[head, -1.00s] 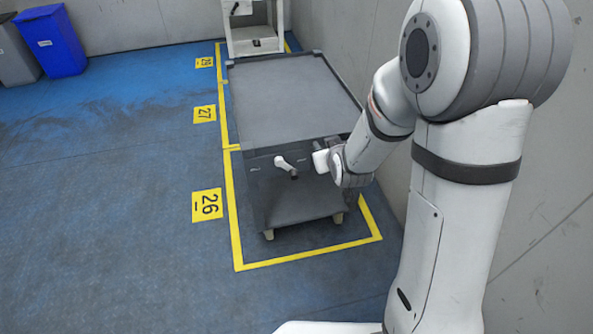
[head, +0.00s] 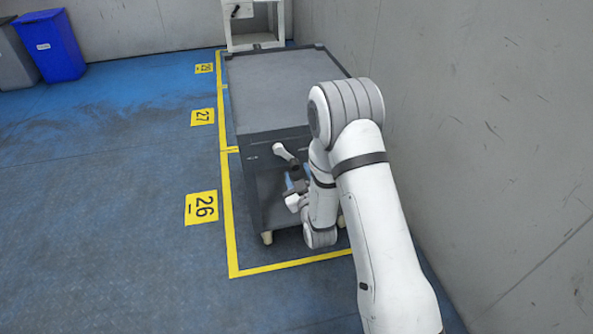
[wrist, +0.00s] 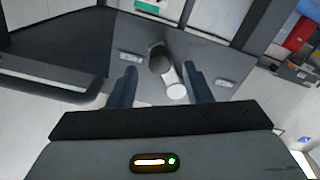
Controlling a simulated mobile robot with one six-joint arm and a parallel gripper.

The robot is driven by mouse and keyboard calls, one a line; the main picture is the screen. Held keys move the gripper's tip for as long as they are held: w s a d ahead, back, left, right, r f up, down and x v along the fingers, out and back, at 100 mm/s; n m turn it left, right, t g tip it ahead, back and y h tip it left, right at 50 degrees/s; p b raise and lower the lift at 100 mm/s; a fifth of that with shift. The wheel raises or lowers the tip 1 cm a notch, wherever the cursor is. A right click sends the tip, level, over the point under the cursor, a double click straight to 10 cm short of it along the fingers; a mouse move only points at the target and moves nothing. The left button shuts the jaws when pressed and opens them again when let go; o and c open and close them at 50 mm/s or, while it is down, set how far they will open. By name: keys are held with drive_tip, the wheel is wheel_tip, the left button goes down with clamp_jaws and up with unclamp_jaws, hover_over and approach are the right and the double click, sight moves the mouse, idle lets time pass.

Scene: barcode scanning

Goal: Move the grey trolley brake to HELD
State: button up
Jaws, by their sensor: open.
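The grey trolley (head: 275,85) stands near the wall, with the brake lever (head: 284,153) on its near end face. The lever has a pale arm and a dark end, slanting down to the right in the head view. In the wrist view the lever (wrist: 172,78) shows between the fingers of my open gripper (wrist: 159,70), with a gap visible on each side. Small labels (wrist: 130,57) flank it, too small to read. In the head view my gripper (head: 295,186) is just below and close to the lever's dark end; my arm partly hides the face.
A yellow floor line (head: 231,220) borders the trolley's bay, with a yellow 26 marker (head: 202,207) beside it. A grey wall (head: 470,110) runs close on the right. A white cabinet (head: 255,25) stands behind.

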sight(296, 167)
drive_tip(key=shift+x, duration=1.7)
drive_tip(key=shift+c, duration=0.3)
clamp_jaws()
